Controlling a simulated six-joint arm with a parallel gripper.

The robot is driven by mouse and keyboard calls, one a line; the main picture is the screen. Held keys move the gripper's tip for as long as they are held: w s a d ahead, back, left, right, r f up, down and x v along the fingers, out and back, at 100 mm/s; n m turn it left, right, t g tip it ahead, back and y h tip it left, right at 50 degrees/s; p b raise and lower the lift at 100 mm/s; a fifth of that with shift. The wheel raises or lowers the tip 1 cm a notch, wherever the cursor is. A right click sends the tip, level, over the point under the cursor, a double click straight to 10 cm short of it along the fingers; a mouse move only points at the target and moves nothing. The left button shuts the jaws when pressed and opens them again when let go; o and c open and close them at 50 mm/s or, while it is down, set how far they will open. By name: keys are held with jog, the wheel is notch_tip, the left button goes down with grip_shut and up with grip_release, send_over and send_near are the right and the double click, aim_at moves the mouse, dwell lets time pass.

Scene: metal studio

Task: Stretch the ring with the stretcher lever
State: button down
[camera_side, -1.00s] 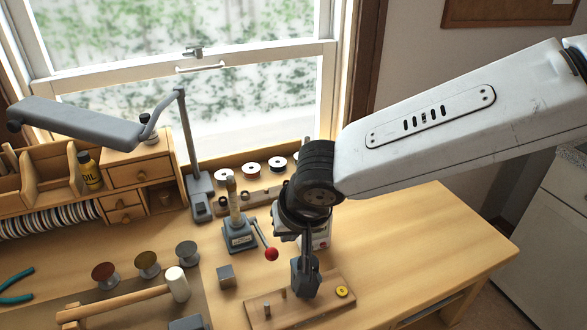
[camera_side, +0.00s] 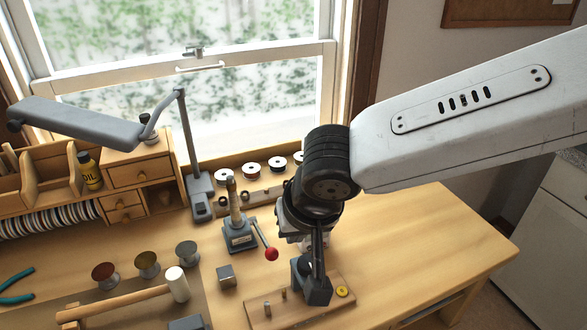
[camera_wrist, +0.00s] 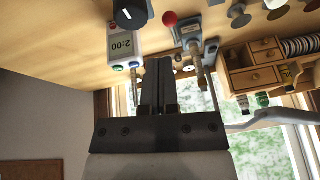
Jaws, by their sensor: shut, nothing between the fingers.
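The ring stretcher (camera_side: 239,238) stands on the bench left of my gripper, a grey-blue base with an upright tapered mandrel (camera_side: 236,203). Its lever slants down to the right and ends in a red ball (camera_side: 271,254). In the wrist view the red ball (camera_wrist: 169,18) and the mandrel (camera_wrist: 198,70) show beyond and right of my fingers. I cannot make out the ring on the mandrel. My gripper (camera_side: 316,297) points down over the wooden board, to the right of and nearer than the red ball, not touching it. Its fingers (camera_wrist: 158,62) are together and empty.
A wooden board (camera_side: 283,318) with pegs and a yellow disc (camera_side: 342,291) lies below my gripper. A pale device with a 2:00 display (camera_wrist: 122,46) stands behind. A steel block (camera_side: 226,275), spools and a mallet (camera_side: 125,302) lie to the left. The right bench is clear.

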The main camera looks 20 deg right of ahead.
notch_tip(320, 180, up, 4)
jog(key=n+g, duration=0.2)
send_over(271, 249)
jog(key=shift+s+a+r+h, duration=0.1)
jog(key=shift+s+r+h, duration=0.1)
jog(key=shift+s+h, duration=0.1)
jog(key=x, duration=1)
jog(key=shift+w, duration=0.2)
jog(key=shift+s+f, duration=0.35)
jog(key=shift+f, duration=0.25)
jog(key=shift+s+f, duration=0.3)
jog(key=shift+f, duration=0.3)
jog(key=shift+s+f+t, duration=0.3)
jog(key=shift+f, duration=0.2)
jog(key=shift+s+f, duration=0.4)
jog(key=shift+f, duration=0.4)
jog(key=shift+r, duration=0.1)
